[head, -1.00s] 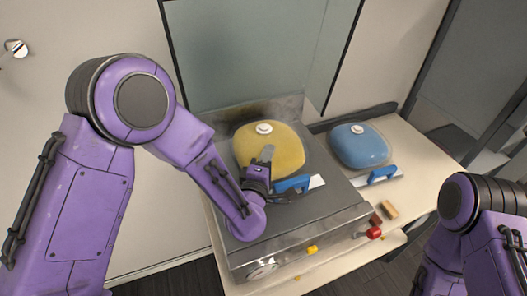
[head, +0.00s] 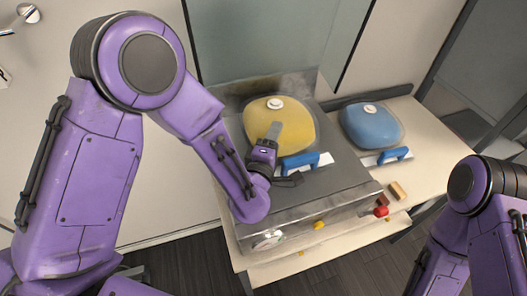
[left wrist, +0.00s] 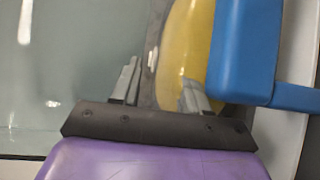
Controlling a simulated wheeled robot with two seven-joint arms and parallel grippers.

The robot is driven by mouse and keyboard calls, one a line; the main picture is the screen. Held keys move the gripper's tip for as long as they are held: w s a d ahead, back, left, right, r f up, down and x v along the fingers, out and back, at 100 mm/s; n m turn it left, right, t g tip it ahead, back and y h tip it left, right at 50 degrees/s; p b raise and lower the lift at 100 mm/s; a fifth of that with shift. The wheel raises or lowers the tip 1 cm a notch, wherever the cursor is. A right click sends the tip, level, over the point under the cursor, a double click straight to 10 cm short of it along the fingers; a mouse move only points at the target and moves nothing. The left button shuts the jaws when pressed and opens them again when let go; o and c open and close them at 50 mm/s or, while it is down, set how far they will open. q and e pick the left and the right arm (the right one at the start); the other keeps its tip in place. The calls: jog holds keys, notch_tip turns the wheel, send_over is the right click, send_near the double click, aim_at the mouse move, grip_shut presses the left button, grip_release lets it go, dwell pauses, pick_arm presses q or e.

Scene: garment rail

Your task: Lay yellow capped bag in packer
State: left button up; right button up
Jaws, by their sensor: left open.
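The yellow capped bag (head: 296,116), with a white cap, lies flat on the grey metal bed of what looks like the packer (head: 335,176). It also shows in the left wrist view (left wrist: 186,45), partly hidden by a blue handle and a finger. My left gripper (head: 287,156) is open at the bag's near left side; one finger overlaps the bag in the head view. In the left wrist view its fingers (left wrist: 160,88) stand apart at the bag's edge, with nothing clearly held between them. My right arm shows at the lower right, but its gripper is out of view.
A blue-handled plate (head: 302,161) lies just in front of the yellow bag, close to my left gripper. A blue capped bag (head: 371,127) and another blue handle (head: 392,155) are to the right.

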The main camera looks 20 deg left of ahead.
pick_arm(q)
jog(key=s+b, duration=0.1)
jog(key=s, duration=0.6)
jog(key=shift+s+a+f+b, duration=0.1)
jog(key=shift+a+f+b, duration=0.1)
jog(key=shift+b, duration=0.2)
jog(key=s+r+p, duration=0.1)
jog(key=p, duration=0.2)
jog(key=shift+s, duration=0.35)
jog(key=shift+s+f+p, duration=0.2)
jog(key=shift+s+p, duration=0.1)
jog(key=shift+p, duration=0.2)
jog(key=shift+a+f, duration=0.1)
pick_arm(e)
jog(key=shift+r, duration=0.5)
